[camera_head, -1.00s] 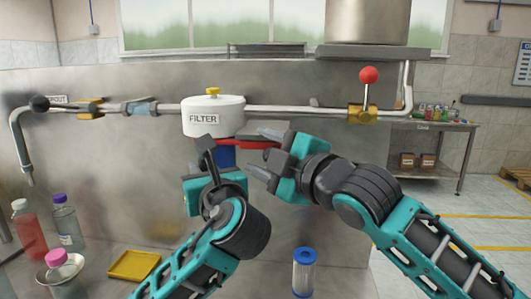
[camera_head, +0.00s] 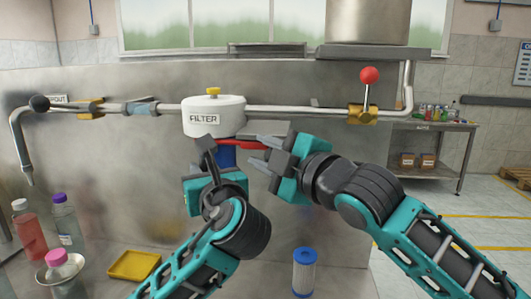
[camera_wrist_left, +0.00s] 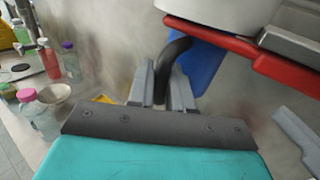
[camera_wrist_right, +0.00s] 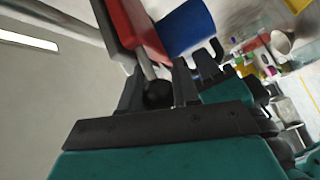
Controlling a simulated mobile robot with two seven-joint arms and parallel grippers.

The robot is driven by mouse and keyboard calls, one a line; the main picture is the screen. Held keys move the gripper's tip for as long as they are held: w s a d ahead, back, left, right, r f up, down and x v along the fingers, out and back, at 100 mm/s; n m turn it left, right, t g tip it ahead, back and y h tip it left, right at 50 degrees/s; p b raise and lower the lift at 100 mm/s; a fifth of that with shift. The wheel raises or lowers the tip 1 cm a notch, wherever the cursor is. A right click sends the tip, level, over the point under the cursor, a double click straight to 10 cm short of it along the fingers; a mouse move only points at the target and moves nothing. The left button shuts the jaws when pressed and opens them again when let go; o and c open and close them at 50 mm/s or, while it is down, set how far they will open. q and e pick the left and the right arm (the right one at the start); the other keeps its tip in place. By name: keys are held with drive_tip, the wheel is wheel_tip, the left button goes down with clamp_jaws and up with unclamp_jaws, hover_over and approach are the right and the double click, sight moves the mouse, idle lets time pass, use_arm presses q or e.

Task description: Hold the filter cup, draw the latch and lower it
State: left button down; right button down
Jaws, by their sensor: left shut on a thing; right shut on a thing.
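The white filter housing (camera_head: 214,118), labelled FILTER, sits on the pipe in the head view. The blue filter cup (camera_head: 226,157) is below it, mostly hidden by my grippers. It also shows in the left wrist view (camera_wrist_left: 203,65). My left gripper (camera_head: 209,152) is shut on the cup's black handle (camera_wrist_left: 176,52). The red latch (camera_head: 240,144) runs right from under the housing and also shows in the right wrist view (camera_wrist_right: 140,32). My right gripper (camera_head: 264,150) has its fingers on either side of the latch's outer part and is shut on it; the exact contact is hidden.
A red-knobbed valve (camera_head: 368,76) stands on the pipe to the right. A blue-ended filter cartridge (camera_head: 304,273), a yellow tray (camera_head: 134,265) and several bottles (camera_head: 66,222) are on the counter. The steel panel behind is bare.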

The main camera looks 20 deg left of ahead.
drive_tip(key=w+d, duration=0.2)
drive_tip(key=d, duration=0.5)
drive_tip(key=shift+d, duration=0.2)
drive_tip(key=shift+f, duration=0.1)
drive_tip(key=c, duration=0.9)
unclamp_jaws()
drive_tip(key=shift+d, duration=0.25)
drive_tip(key=shift+o, duration=0.4)
drive_tip(key=shift+a, duration=0.15)
drive_tip(key=shift+s, duration=0.1)
drive_tip(key=v, duration=1.2)
